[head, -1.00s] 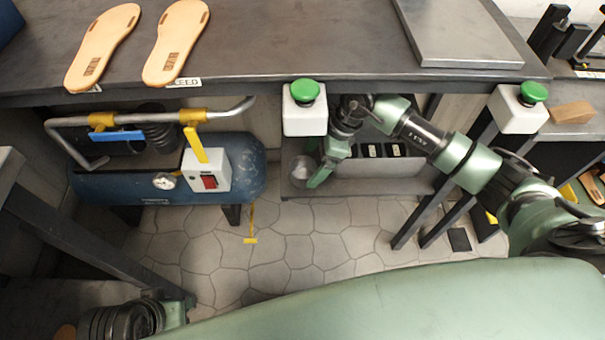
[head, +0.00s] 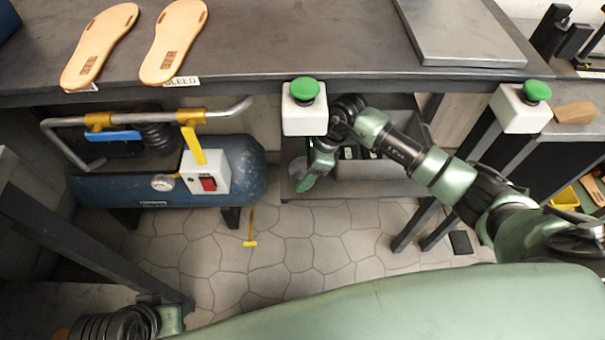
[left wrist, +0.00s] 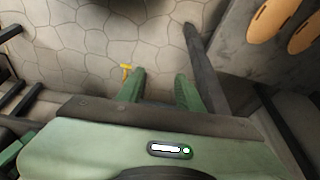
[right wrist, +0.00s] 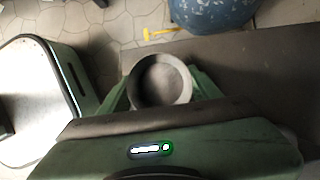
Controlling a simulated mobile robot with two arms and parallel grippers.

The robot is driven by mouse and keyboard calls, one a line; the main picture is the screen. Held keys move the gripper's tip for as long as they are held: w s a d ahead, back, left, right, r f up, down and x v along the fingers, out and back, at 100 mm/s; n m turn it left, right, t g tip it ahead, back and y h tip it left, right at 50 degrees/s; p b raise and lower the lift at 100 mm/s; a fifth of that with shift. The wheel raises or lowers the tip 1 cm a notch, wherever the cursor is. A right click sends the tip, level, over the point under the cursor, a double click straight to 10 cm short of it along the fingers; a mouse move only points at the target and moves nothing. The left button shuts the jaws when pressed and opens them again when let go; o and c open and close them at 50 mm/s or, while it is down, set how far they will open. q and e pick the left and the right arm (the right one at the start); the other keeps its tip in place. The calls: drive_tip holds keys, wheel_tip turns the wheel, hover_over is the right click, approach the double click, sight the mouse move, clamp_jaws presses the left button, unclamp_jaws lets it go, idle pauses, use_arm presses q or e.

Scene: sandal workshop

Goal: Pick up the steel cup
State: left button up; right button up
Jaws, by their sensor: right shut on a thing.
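The steel cup (right wrist: 160,82) is a round grey cup, seen from above into its open mouth in the right wrist view. My right gripper (right wrist: 160,92) is shut on it, with one green finger on each side of its wall. In the head view my right gripper (head: 308,178) is under the bench at the low shelf, and the cup (head: 296,168) is mostly hidden behind it. My left gripper (left wrist: 160,88) is open and empty above the tiled floor, its green fingers apart.
The low shelf (head: 375,187) holds dark blocks beside the right gripper. A blue tank (head: 130,190) stands to the left.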

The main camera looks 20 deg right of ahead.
sight(303, 164)
drive_tip(key=shift+r, duration=0.1)
